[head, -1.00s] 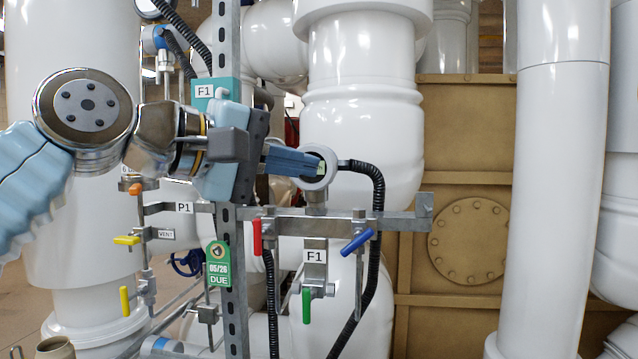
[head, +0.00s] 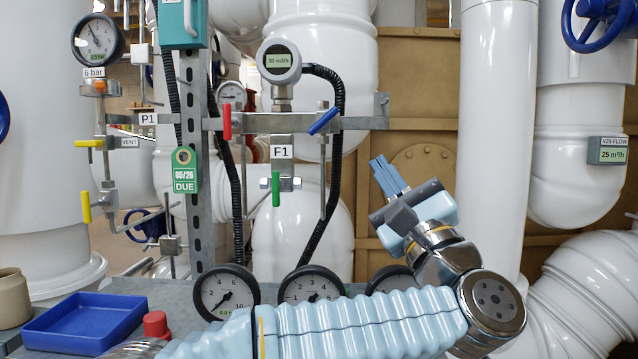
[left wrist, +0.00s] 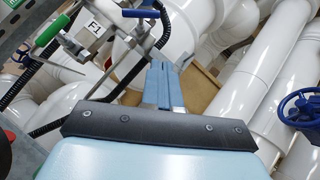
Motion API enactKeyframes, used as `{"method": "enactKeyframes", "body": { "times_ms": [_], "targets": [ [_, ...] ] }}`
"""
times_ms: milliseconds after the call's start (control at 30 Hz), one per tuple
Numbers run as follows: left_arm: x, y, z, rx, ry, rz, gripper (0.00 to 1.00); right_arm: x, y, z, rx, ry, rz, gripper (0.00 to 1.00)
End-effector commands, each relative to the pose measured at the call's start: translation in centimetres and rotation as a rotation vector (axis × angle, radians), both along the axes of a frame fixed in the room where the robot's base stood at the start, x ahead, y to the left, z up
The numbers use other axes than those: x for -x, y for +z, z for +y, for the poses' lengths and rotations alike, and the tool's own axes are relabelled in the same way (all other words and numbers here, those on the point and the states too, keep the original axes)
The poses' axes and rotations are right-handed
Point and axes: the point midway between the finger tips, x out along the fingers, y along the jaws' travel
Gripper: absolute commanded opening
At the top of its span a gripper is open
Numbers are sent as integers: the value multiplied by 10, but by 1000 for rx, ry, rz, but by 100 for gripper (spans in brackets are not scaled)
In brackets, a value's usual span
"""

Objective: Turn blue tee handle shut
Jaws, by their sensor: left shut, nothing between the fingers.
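The blue tee handle (head: 324,121) sits tilted at the right end of the manifold, its right end higher, above a thin vertical stem. It also shows in the left wrist view (left wrist: 140,13) at the top. My left gripper (head: 378,160) is shut and empty, its blue fingers pointing up, to the right of and below the handle and apart from it. In the left wrist view its fingers (left wrist: 158,67) stand together below the handle. My right gripper is in neither view.
A red handle (head: 227,121) and a green handle (head: 276,188) sit left of the blue one. The flow meter (head: 279,61) and a black hose (head: 337,110) are close above and beside it. Gauges (head: 225,292) and a blue tray (head: 82,322) are below.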

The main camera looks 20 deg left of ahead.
Motion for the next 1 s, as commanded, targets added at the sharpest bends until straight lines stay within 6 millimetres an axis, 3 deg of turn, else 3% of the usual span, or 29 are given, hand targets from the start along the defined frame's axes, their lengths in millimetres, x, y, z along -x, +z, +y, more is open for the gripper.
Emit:
{"method": "enactKeyframes", "body": {
  "times_ms": [33, 100, 267, 800, 1000],
  "targets": [
    [6, -23, -5, 51, 10, -13, 0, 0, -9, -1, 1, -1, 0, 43],
    [13, -39, -7, 113, 31, -32, 0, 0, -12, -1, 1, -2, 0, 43],
    [19, -47, -4, 166, 57, -54, 0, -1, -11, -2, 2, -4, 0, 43],
    [-34, 10, 63, 166, 59, -56, 0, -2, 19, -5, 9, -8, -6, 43],
    [-28, 29, 80, 165, 58, -55, 0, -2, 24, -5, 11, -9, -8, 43]
  ]
}}
